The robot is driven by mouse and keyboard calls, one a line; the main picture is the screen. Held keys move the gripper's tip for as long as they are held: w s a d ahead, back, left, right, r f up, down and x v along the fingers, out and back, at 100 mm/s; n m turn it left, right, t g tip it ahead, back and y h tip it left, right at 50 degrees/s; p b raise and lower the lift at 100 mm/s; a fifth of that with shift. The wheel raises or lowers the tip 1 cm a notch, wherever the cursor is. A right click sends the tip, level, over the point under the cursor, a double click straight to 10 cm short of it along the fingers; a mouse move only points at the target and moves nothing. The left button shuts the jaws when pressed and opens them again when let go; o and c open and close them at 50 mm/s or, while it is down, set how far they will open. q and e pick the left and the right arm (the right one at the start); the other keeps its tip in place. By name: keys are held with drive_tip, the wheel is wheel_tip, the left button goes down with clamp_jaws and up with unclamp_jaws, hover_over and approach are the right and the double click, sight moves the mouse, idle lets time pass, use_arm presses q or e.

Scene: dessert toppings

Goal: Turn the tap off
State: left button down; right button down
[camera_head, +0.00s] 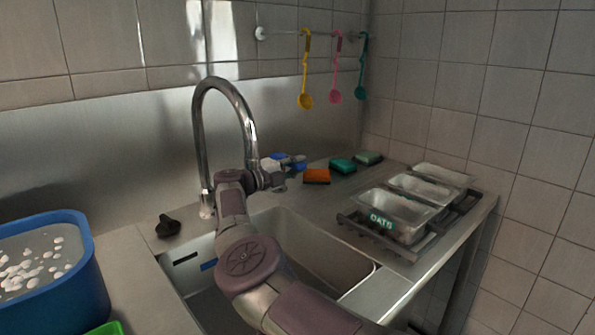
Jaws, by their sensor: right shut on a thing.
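The tap (243,103) is a tall chrome gooseneck standing at the back left of the sink (325,245). Its spout curves over to the right and comes down beside my right wrist. No water shows below the spout, but my arm covers much of that area. I cannot make out the tap's handle. My right gripper (274,179) is small in the view, just right of the spout's end. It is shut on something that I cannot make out. My left gripper is not in view.
Blue and white items (285,162) lie behind my right gripper. An orange sponge (316,176) and green sponges are behind the sink. Metal trays (400,213) stand right, a blue tub (88,270) left. A black object (168,226) sits near the tap's base.

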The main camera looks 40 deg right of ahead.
drive_tip(key=shift+f, duration=0.1)
drive_tip(key=c, duration=1)
unclamp_jaws()
drive_tip(key=shift+s+a, duration=0.1)
drive_tip(key=shift+c, duration=0.2)
drive_tip(key=a, duration=0.7)
drive_tip(key=shift+a, duration=0.25)
